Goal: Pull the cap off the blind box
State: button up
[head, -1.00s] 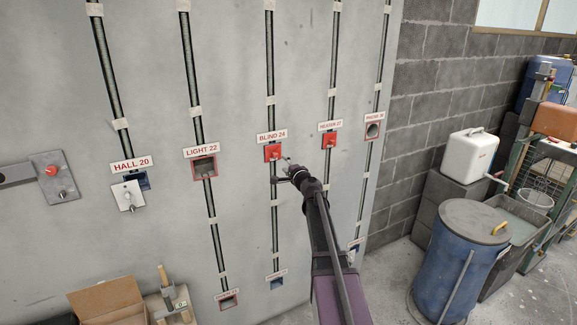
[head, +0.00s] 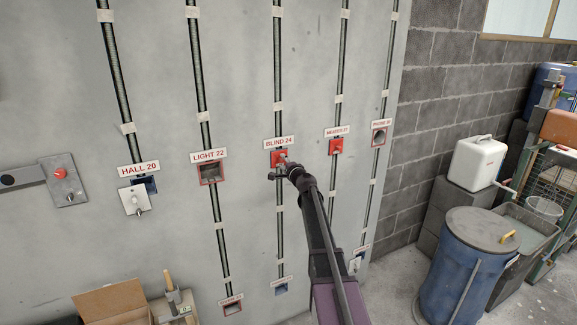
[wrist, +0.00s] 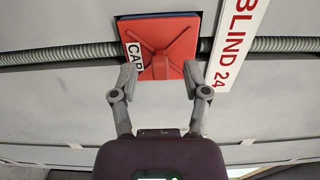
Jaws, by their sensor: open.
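The blind box's red cap (head: 279,157) sits on the wall under the "BLIND 24" label (head: 279,142). In the wrist view the cap (wrist: 165,48) is a red square with raised crossed ribs and a white "CAP" tag (wrist: 133,55). A thin blue edge of the box (wrist: 160,15) shows along its top side. My gripper (wrist: 163,72) is open in front of the cap, with one fingertip at each side of its lower part in the picture. Whether the fingertips touch the cap I cannot tell. In the head view my gripper (head: 284,169) partly covers the cap's lower part.
The red-capped box (head: 336,147) to the right and the open "LIGHT 22" box (head: 211,172) to the left flank it. Conduits run up and down the wall. A blue barrel (head: 463,270) stands on the floor at right, and a cardboard box (head: 110,300) is at lower left.

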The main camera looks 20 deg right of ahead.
jog(key=shift+w, duration=0.5)
grip_shut()
jog(key=shift+s, duration=1.1)
dwell(1.4)
jog(key=shift+s+d, duration=0.1)
jog(key=shift+s, duration=2)
jog(key=shift+s, duration=0.3)
